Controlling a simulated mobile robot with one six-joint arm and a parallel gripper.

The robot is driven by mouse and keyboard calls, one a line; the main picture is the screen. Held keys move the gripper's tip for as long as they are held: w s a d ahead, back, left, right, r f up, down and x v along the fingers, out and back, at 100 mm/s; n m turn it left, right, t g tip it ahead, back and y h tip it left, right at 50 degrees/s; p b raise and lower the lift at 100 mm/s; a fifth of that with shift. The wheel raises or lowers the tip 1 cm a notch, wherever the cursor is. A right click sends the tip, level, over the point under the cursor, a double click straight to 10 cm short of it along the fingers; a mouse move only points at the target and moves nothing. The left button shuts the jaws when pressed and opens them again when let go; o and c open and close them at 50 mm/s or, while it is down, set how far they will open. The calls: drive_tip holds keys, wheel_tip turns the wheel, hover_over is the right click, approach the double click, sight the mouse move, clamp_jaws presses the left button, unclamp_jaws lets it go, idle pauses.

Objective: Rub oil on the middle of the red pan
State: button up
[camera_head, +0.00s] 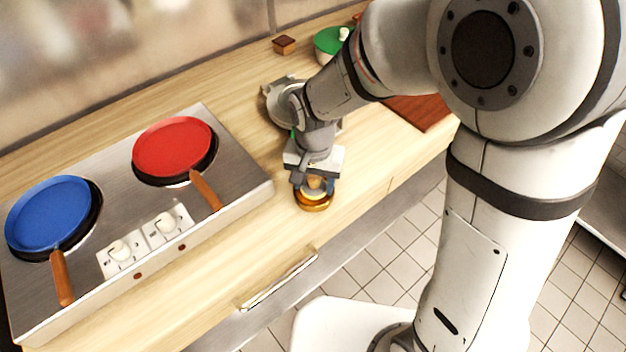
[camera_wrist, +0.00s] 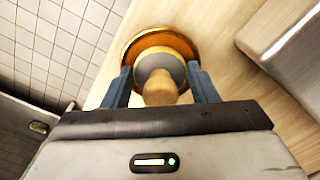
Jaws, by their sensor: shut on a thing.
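The red pan (camera_head: 174,146) sits on the right burner of the steel hob, its wooden handle (camera_head: 206,190) pointing toward the front right. My gripper (camera_head: 314,185) is to the right of the hob, low over the wooden counter. It is shut on a tool with a wooden knob (camera_wrist: 160,88) and a grey-and-yellow head. The tool is in or just above a round amber dish (camera_head: 314,203) near the counter's front edge. In the wrist view the amber dish (camera_wrist: 180,38) shows around the head. I cannot tell whether the head touches the dish.
A blue pan (camera_head: 48,217) is on the left burner. White control knobs (camera_head: 165,222) are at the hob's (camera_head: 243,184) front. A green-lidded bowl (camera_head: 329,41), a small brown block (camera_head: 284,45) and a reddish-brown board (camera_head: 422,111) are farther back. Counter between hob and gripper is clear.

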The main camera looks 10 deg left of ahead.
idle(0.6)
drive_tip(key=shift+r+p, duration=2.6)
drive_tip(key=shift+r, duration=0.95)
drive_tip(key=shift+f, duration=0.1)
